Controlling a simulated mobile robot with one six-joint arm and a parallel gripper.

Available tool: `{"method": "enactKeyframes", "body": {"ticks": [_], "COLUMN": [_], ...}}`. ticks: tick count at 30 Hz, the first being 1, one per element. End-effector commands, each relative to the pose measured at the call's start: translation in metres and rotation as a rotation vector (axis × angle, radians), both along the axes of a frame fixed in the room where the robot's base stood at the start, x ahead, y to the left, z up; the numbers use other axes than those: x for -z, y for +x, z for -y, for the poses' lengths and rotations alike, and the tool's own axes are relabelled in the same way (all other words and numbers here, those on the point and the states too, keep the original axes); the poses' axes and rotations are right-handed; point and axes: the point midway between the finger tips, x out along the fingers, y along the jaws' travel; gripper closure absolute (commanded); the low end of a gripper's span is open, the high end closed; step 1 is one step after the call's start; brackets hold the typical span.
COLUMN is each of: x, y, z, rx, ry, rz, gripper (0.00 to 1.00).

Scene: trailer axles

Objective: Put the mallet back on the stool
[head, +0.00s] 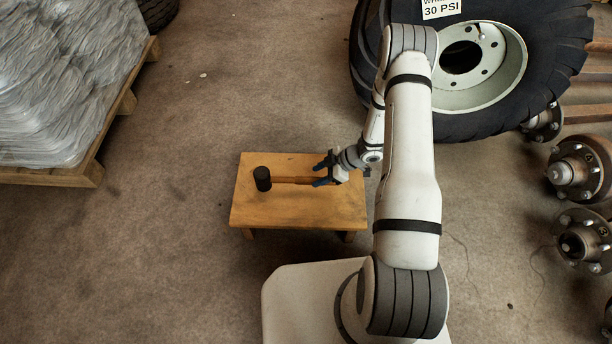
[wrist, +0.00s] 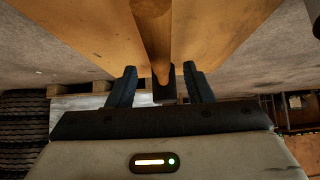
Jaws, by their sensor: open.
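The mallet has a black head (head: 263,178) and a brown wooden handle (head: 292,180). It lies on the wooden stool (head: 260,213), with its head toward the left and its handle pointing right toward my gripper (head: 322,173). My gripper is open at the right part of the stool, its blue fingers on either side of the handle's line. In the wrist view the handle (wrist: 154,40) runs between the fingers, with gaps on both sides, and the dark head (wrist: 165,92) shows beyond them. The handle's far right end is hidden by my gripper in the head view.
A pallet (head: 92,172) with a wrapped load stands at the left. A large tyre on a pale wheel rim (head: 505,65) is behind my arm, and several axle hubs (head: 578,172) line the right side. The floor left of the stool is clear.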

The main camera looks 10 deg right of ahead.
Motion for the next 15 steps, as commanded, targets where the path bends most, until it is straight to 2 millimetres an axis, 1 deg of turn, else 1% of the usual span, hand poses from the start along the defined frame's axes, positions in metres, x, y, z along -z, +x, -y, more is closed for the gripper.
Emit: {"method": "enactKeyframes", "body": {"ticks": [1,3,7,11,14,15], "x": [-0.014,-0.023,-0.035,-0.043,-0.054,-0.062], "y": [-0.001,-0.002,-0.004,-0.004,0.007,0.015], "z": [0.009,0.018,0.031,0.038,0.044,0.048], "rx": [0.004,0.004,0.003,0.003,0.033,0.06], "ry": [0.0,0.0,0.001,-0.002,-0.038,-0.067], "rz": [0.001,0.001,0.0,0.003,0.024,0.041], "gripper": [0.54,0.54,0.54,0.54,0.54,0.54]}}
